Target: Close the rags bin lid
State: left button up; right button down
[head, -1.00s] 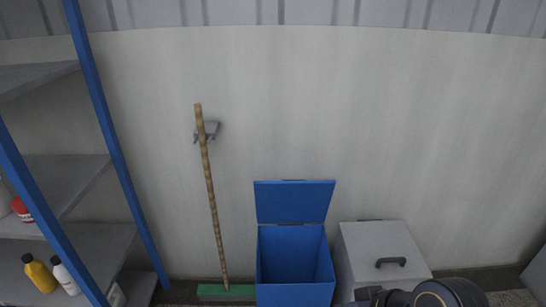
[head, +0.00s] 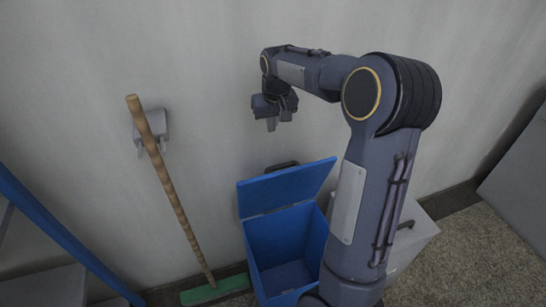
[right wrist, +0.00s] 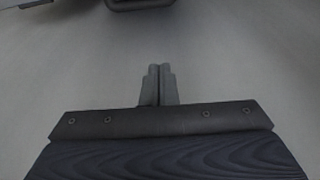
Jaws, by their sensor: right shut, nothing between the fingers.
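The blue bin (head: 258,262) stands on the floor by the wall, its inside showing and looking empty. Its blue lid (head: 288,188) is open, hinged up at the back and leaning toward the wall, with a dark handle (head: 283,167) at its top edge. No label is readable. My right gripper (head: 272,126) is above the lid, apart from it, in front of the wall. In the right wrist view its fingers (right wrist: 159,70) are together with nothing between them. A dark shape at the top of that view cannot be made out surely. My left gripper is not in view.
A grey bin (head: 412,240) with a closed lid stands right of the blue bin, partly behind my right arm. A broom (head: 172,195) leans on the wall at left, its green head on the floor. Shelving with blue posts (head: 70,245) is at far left.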

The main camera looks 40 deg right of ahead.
notch_tip(320, 180, down, 12)
jog(key=s, duration=0.1)
jog(key=shift+a+r, duration=0.15)
jog(key=shift+r, duration=0.05)
jog(key=shift+s, duration=0.1)
dwell(0.4)
